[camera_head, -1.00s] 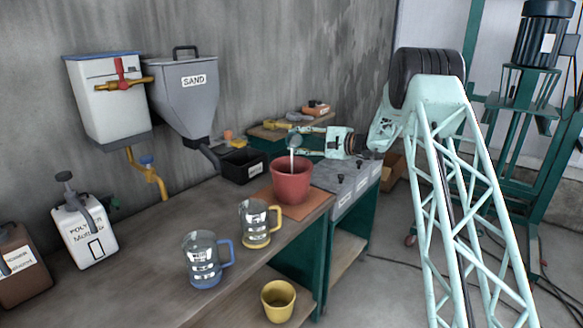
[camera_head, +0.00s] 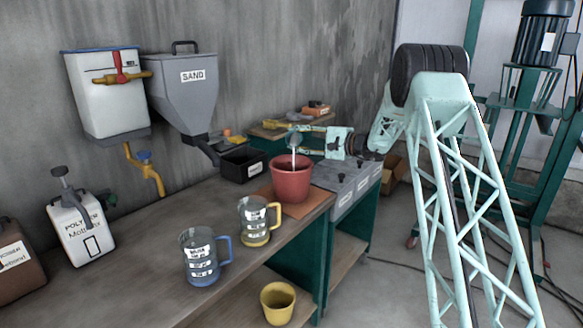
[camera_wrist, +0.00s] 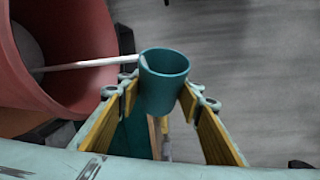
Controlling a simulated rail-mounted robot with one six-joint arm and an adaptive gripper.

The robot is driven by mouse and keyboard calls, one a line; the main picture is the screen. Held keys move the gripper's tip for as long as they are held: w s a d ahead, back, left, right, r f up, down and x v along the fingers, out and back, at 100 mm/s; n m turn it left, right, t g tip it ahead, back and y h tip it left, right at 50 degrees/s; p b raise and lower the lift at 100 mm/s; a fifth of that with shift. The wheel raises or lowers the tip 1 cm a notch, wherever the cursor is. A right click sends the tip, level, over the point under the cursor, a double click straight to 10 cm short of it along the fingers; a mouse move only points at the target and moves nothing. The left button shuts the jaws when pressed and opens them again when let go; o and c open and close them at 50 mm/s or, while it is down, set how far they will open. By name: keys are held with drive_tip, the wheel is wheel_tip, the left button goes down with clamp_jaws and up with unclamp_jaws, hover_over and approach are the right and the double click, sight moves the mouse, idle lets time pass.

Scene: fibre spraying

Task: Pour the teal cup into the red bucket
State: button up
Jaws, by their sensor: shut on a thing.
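The teal cup (camera_wrist: 165,85) is held between the yellow-padded fingers of my gripper (camera_wrist: 160,100) in the wrist view. In the head view my gripper (camera_head: 305,138) reaches in from the right, with the cup (camera_head: 294,140) tilted above the red bucket (camera_head: 291,182). A thin pale stream runs from the cup's rim down into the bucket. The bucket (camera_wrist: 85,50) fills the left of the wrist view, and the stream crosses its opening. The level inside the cup cannot be seen.
The bucket stands on an orange mat (camera_head: 312,205) at the bench end. A yellow-handled jug (camera_head: 256,222) and a blue-handled jug (camera_head: 202,258) stand nearer. A black bin (camera_head: 243,164) sits under the sand hopper (camera_head: 183,85). A yellow bucket (camera_head: 278,303) is lower down.

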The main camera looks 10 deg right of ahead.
drive_tip(key=shift+s+a+f+n+b, duration=0.25)
drive_tip(key=shift+s+n+b, duration=0.3)
drive_tip(key=shift+b, duration=0.45)
drive_tip(key=shift+s+r+n+t, duration=0.1)
drive_tip(key=shift+r+n+t, duration=0.05)
drive_tip(key=shift+n+t, duration=0.25)
drive_tip(key=shift+m+y, duration=0.25)
drive_tip(key=shift+y, duration=0.05)
drive_tip(key=shift+w+d+r+m+g+p, duration=0.1)
drive_tip(key=shift+w+d+m+g+p, duration=0.15)
drive_tip(key=shift+w+m+p, duration=0.45)
drive_tip(key=p, duration=0.3)
drive_tip(key=shift+w+d+r, duration=0.15)
drive_tip(key=shift+w+r, duration=0.05)
drive_tip(key=shift+r, duration=0.05)
drive_tip(key=shift+w+f+m+g+p, duration=0.15)
drive_tip(key=shift+m+g+p, duration=0.35)
drive_tip(key=shift+p, duration=0.55)
drive_tip(key=shift+f+m+h, duration=0.3)
drive_tip(key=shift+f+h, duration=0.05)
drive_tip(key=shift+h, duration=0.05)
drive_tip(key=shift+r+m+g+p, duration=0.4)
drive_tip(key=shift+m+p, duration=0.4)
drive_tip(key=shift+p, duration=1.45)
